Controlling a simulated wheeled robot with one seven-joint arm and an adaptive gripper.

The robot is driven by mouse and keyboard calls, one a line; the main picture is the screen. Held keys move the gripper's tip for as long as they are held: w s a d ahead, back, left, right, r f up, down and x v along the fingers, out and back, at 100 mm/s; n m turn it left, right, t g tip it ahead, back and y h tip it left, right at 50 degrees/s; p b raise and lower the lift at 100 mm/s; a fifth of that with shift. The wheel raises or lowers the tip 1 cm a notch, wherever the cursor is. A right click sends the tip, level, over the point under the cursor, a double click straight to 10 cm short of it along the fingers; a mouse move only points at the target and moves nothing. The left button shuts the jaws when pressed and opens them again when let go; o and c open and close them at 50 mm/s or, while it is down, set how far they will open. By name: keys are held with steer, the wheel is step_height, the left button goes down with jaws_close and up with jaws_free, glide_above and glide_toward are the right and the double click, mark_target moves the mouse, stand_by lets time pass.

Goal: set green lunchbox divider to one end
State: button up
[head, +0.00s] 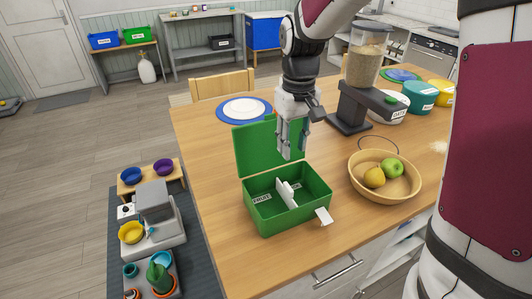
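The green lunchbox (265,222) stands on the wooden table with its lid (254,148) raised at the back. A white divider (286,193) stands inside near the middle, parting the box into a left and a right compartment. A label reading "FRUIT" (262,198) is in the left compartment; a second label (296,186) behind the divider is partly hidden. A white tab (323,216) sticks out at the front right corner. My gripper (291,153) points down above the back of the box, in front of the lid's right part. Its fingers look apart and empty, clear of the divider.
A wooden bowl (405,190) with a green apple (392,167) and a yellow fruit (374,177) stands right of the box. A kibble dispenser (349,110) stands behind. A plate (246,108) lies at the back left. Table left of the box is narrow.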

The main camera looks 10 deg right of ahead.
mark_target(288, 187)
steer(key=f, duration=0.7)
steer(key=f+p, duration=0.1)
steer(key=f, duration=0.6)
steer(key=shift+w+f, duration=0.2)
steer(key=shift+f, duration=0.1)
jaws_close()
